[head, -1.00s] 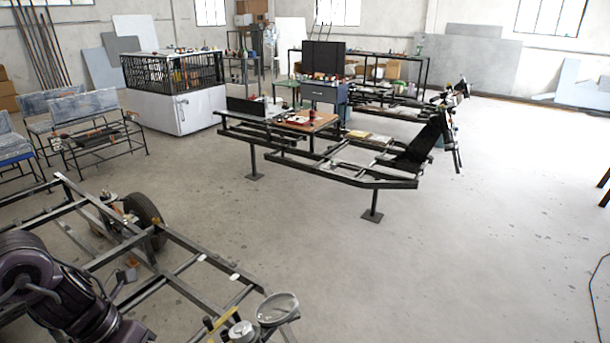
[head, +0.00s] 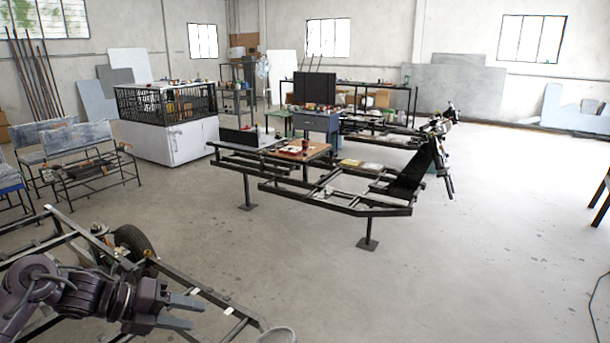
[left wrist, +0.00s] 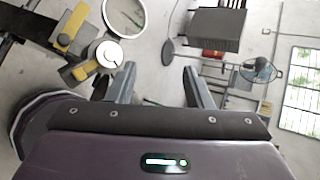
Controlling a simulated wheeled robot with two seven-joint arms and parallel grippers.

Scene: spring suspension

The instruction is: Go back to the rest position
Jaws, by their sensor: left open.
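My left gripper (head: 184,311) is at the lower left of the head view, over the near metal frame (head: 208,295). Its two fingers are apart and point to the right, with nothing between them. In the left wrist view the open fingers (left wrist: 158,88) show bare floor between them. My right gripper is in neither view.
A wheel (head: 133,243) sits in the near frame. A second frame (head: 335,207) stands mid-room on posts. The floor at the right is mostly clear.

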